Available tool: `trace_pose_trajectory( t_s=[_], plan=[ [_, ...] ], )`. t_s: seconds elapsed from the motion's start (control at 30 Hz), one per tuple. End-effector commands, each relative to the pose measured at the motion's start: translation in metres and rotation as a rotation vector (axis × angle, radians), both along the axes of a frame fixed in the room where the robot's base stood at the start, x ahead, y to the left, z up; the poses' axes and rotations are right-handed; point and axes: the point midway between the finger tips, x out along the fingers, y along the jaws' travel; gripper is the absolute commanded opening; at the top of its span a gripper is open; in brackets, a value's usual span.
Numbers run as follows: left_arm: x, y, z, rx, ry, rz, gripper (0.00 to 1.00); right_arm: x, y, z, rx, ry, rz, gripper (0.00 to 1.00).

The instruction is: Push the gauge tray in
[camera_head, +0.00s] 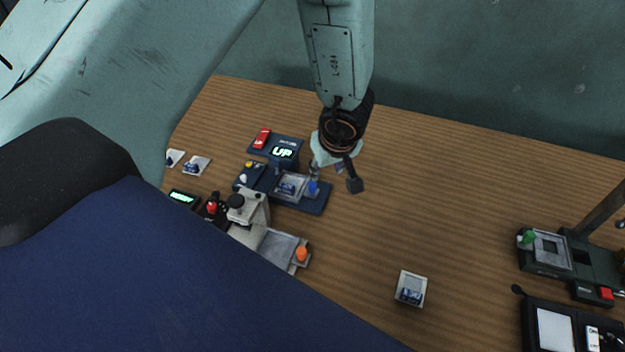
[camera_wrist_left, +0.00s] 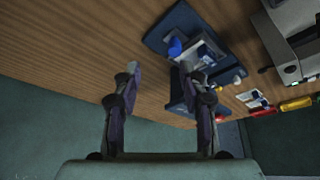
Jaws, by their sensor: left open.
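A grey tray with an orange knob (camera_head: 302,254) sticks out to the lower right of a pale device with a black round part (camera_head: 250,207) in the head view. A second grey tray with a blue knob (camera_head: 292,185) sits on a dark blue base (camera_head: 314,203). The frames do not label which one is the gauge tray. My left gripper (camera_head: 336,176) is open and empty, above the table just right of the blue-knob tray. In the left wrist view, the open fingers (camera_wrist_left: 160,72) are apart, with the blue knob (camera_wrist_left: 175,47) beyond them. My right gripper is not in view.
A base with a lit "UP" display (camera_head: 283,152) lies behind the blue base. A small card (camera_head: 411,289) lies on the wooden table, front centre. A dark green device with a green knob (camera_head: 529,237) stands at right.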

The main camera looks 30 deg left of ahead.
Motion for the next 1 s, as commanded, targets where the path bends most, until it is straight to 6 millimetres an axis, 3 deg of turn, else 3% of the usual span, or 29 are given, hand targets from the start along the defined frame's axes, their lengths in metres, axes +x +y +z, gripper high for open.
trace_pose_trajectory(
  t_s=[0.27, 0.7, 1.0],
  plan=[
    [-0.011, 0.013, -0.003, 0.042, 0.039, 0.067, 0.43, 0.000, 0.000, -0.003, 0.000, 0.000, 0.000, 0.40],
    [0.000, 0.032, -0.060, 0.039, 0.039, 0.066, 0.43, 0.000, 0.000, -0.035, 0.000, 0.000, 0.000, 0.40],
    [0.004, 0.037, -0.072, 0.040, 0.038, 0.064, 0.43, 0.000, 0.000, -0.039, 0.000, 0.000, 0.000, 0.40]
  ],
)
